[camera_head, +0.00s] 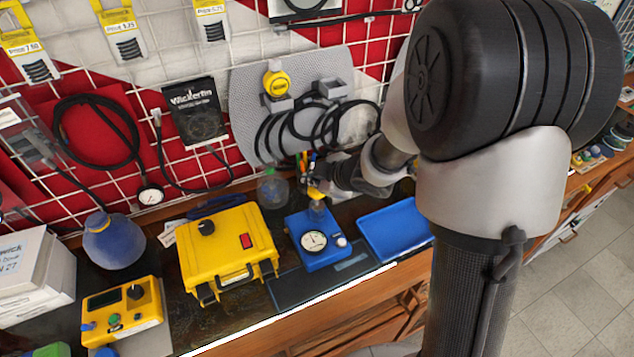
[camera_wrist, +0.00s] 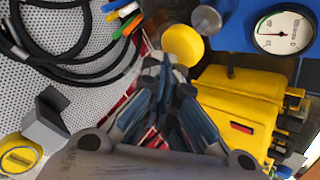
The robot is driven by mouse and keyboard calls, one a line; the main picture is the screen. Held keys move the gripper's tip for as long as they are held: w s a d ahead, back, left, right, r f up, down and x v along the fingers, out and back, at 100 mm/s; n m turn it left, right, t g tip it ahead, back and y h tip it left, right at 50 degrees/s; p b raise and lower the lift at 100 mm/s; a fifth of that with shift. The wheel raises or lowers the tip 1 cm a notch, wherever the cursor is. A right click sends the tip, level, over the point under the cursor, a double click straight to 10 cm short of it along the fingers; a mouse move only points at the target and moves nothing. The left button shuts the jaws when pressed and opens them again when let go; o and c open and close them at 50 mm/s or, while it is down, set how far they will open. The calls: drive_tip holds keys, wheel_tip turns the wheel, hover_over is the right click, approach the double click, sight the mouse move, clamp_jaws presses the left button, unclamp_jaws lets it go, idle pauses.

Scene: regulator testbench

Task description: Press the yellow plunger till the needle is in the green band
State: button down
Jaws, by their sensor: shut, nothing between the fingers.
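The blue regulator block (camera_head: 325,259) stands on the bench with a round white gauge (camera_head: 314,241) on its front. The gauge (camera_wrist: 284,30) also shows at the top right of the wrist view, with a coloured arc at its rim; I cannot tell for sure where the needle stands. The round yellow plunger top (camera_wrist: 182,45) shows just beyond my fingertips in the wrist view. My gripper (camera_wrist: 168,68) is shut and empty, its tips close to the plunger; I cannot tell whether they touch. In the head view my gripper (camera_head: 317,186) is above the block's back part.
A yellow case (camera_head: 228,249) stands left of the block and a blue tray (camera_head: 395,231) lies right of it. A grey knob (camera_wrist: 206,20) shows beside the plunger. Black cables (camera_head: 300,130) hang on the wall panel behind. A yellow meter (camera_head: 123,313) sits at the front left.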

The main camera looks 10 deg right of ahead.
sight(315, 189)
drive_tip(key=shift+r+p, duration=0.3)
drive_tip(key=shift+r, duration=0.2)
wheel_tip(315, 189, up, 5)
drive_tip(key=p, duration=0.5)
drive_tip(key=shift+r, duration=0.1)
drive_tip(key=shift+w+p, duration=0.1)
drive_tip(key=shift+p, duration=0.2)
idle(1.7)
